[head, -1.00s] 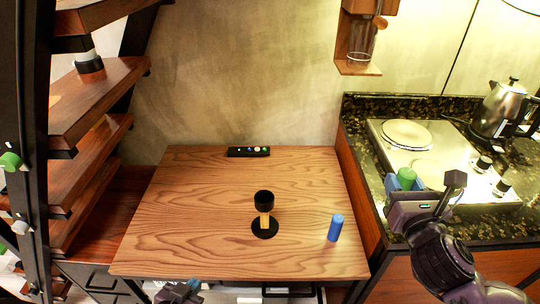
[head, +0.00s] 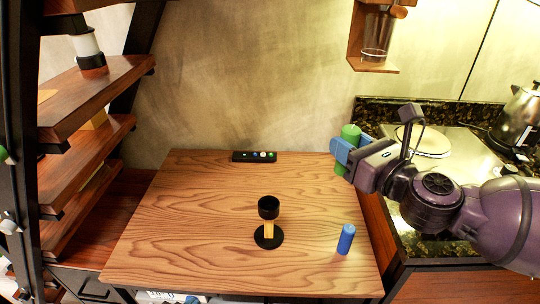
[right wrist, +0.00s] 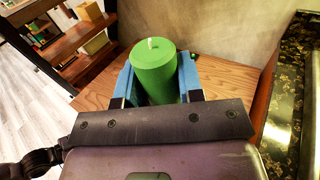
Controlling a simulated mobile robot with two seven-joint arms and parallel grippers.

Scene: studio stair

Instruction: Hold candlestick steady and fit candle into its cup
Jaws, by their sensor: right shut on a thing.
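The candlestick (head: 268,228) stands upright on the wooden table, with a black cup on top, a yellow stem and a round black base. Its cup looks empty. My right gripper (head: 345,152) is shut on a green candle (head: 351,132), above the table's right back edge, well apart from the candlestick. In the right wrist view the candle (right wrist: 155,72) stands between the blue fingers with its pale wick up. A blue cylinder (head: 345,240) stands on the table to the right of the candlestick. My left gripper is not in view.
A black remote-like strip with coloured buttons (head: 254,157) lies at the table's back edge. Stairs (head: 85,95) rise on the left. A stone counter (head: 430,248) with a plate and a kettle (head: 518,117) is on the right. The table's left side is clear.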

